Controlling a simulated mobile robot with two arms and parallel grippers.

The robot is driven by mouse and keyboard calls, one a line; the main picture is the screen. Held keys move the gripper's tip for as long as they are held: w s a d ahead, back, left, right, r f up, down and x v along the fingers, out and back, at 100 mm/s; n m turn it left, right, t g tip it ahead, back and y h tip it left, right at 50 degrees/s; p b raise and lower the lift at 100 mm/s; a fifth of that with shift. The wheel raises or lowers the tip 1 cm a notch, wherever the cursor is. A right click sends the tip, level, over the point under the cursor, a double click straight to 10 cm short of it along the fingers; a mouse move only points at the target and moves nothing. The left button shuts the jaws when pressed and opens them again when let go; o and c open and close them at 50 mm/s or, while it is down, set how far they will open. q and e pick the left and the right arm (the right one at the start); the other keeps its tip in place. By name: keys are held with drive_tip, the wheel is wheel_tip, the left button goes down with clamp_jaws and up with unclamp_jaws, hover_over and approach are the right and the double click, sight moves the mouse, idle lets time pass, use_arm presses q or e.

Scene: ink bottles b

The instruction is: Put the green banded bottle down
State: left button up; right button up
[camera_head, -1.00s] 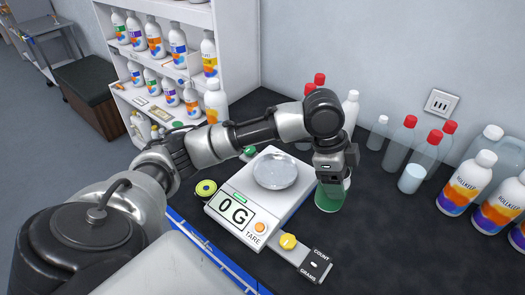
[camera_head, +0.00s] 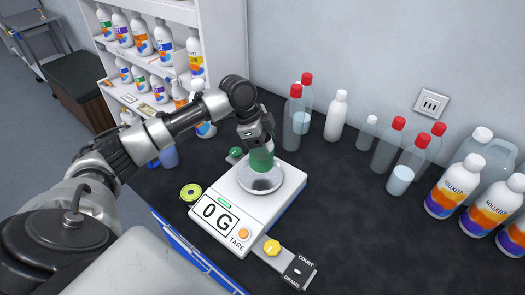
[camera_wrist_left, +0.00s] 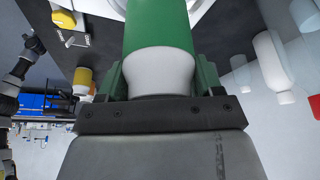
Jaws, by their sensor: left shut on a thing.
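The green banded bottle (camera_head: 261,156) is held in my left gripper (camera_head: 257,138), upright over the back of the scale's round pan (camera_head: 262,184). I cannot tell whether its base touches the pan. In the left wrist view the bottle's green band (camera_wrist_left: 158,25) and pale shoulder (camera_wrist_left: 160,68) lie between the green fingers of the left gripper (camera_wrist_left: 160,80). The white scale (camera_head: 213,190) stands on the dark table and its display reads 0 G.
Red-capped clear bottles (camera_head: 292,120) and a white bottle (camera_head: 335,117) stand behind the scale. Large labelled bottles (camera_head: 455,187) stand at the right. A yellow-green roll (camera_head: 190,192) lies left of the scale. The dark table right of the scale is clear.

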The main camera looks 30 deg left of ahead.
sight(262, 167)
use_arm(q)
drive_tip(key=shift+a+f, duration=0.2)
drive_tip(key=shift+f+p, duration=0.3)
drive_tip(key=shift+f, duration=0.05)
wheel_tip(262, 167, down, 2)
drive_tip(key=shift+f+p, duration=0.2)
drive_tip(key=shift+p, duration=0.2)
drive_tip(key=shift+f, duration=0.4)
drive_tip(key=shift+f, duration=0.1)
drive_tip(key=o, duration=1)
